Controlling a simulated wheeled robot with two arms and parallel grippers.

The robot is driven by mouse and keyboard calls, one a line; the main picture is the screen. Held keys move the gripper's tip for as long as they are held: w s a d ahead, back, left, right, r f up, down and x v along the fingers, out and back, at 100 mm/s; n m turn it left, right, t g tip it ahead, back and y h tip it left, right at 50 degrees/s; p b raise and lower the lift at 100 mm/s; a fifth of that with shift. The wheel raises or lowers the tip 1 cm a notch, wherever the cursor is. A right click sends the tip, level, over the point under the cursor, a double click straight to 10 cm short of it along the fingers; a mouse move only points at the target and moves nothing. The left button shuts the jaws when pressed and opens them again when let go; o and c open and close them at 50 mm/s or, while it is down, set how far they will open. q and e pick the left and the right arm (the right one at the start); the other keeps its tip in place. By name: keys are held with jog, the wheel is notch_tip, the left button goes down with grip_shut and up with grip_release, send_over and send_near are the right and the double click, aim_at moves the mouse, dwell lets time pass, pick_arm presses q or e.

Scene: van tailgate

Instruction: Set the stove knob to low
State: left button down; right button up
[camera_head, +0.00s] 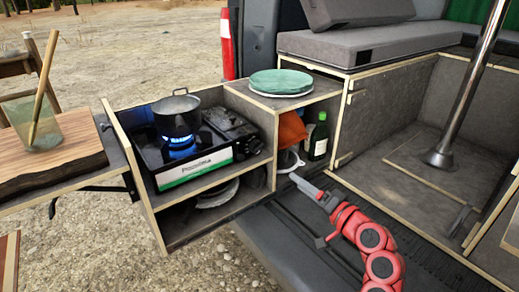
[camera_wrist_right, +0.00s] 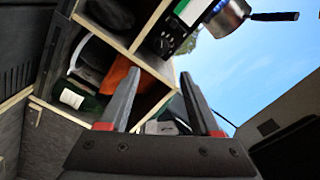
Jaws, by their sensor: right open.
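The portable gas stove (camera_head: 195,165) sits on the upper shelf of the pull-out kitchen box. Its burner shows a blue flame (camera_head: 180,152) under a dark metal pot (camera_head: 177,112). The knob cannot be made out clearly in the head view. My right gripper (camera_head: 296,180) is in front of the box, right of and lower than the stove, apart from it. In the right wrist view its two fingers (camera_wrist_right: 160,76) are spread with nothing between the tips. That tilted view also shows the stove's dark front (camera_wrist_right: 168,38) and the pot (camera_wrist_right: 226,17) at the top. My left gripper is out of view.
An orange item (camera_head: 291,129) and a green bottle (camera_head: 318,137) stand in the compartment right of the stove. Green plates (camera_head: 281,82) lie on top of the box. A wooden board with a glass (camera_head: 38,122) is at left. A metal post (camera_head: 470,90) stands at right.

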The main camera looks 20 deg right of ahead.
jog(key=shift+o, duration=0.7)
jog(key=r+n+p, duration=0.1)
jog(key=p, duration=0.1)
jog(key=r+n+g+h+p, duration=0.1)
jog(key=n+p, duration=0.1)
jog(key=p, duration=0.1)
jog(key=w+a+n+h+p, duration=0.1)
jog(key=n+p, duration=0.1)
jog(key=p, duration=0.1)
jog(key=shift+r+g, duration=0.3)
jog(key=shift+r, duration=0.1)
notch_tip(320, 180, up, 4)
jog(key=a+n+g+h+p, duration=0.1)
jog(key=a+n+h+p, duration=0.1)
jog(key=n+p, duration=0.9)
send_near(259, 148)
jog(key=x, duration=0.9)
jog(key=shift+r, duration=0.1)
grip_shut()
